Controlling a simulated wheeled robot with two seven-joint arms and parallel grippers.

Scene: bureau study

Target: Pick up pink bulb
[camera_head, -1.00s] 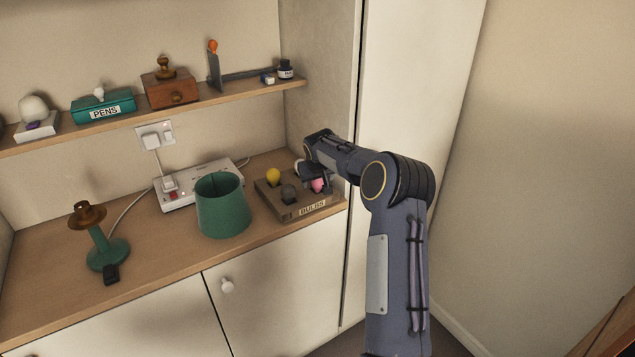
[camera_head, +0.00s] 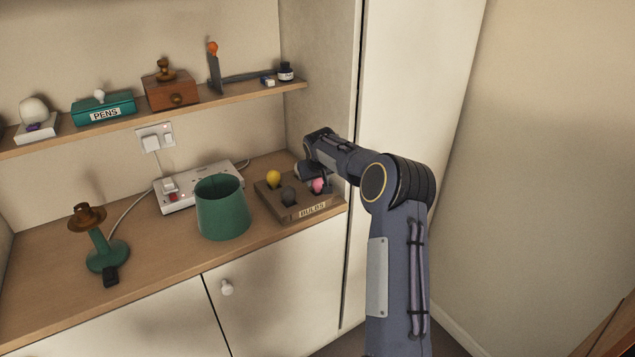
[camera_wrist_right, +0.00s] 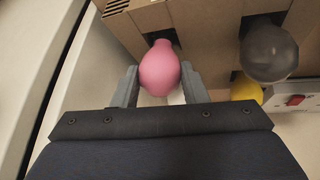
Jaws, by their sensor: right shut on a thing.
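The pink bulb (camera_head: 318,186) is at the right side of the bulb box (camera_head: 294,217), which carries a BULBS label. My right gripper (camera_head: 314,180) comes in from the right over the box and is shut on the pink bulb. In the right wrist view the pink bulb (camera_wrist_right: 159,68) sits between the two grey fingers (camera_wrist_right: 159,85), its narrow end towards an opening in the box. Whether its base is clear of the opening is hard to tell. My left gripper is not in view.
A yellow bulb (camera_head: 273,177) and a dark grey bulb (camera_head: 289,194) stand in the same box. A green lampshade (camera_head: 222,208) is left of it, with a white power strip (camera_head: 182,188) behind. A tall cupboard side stands close on the right.

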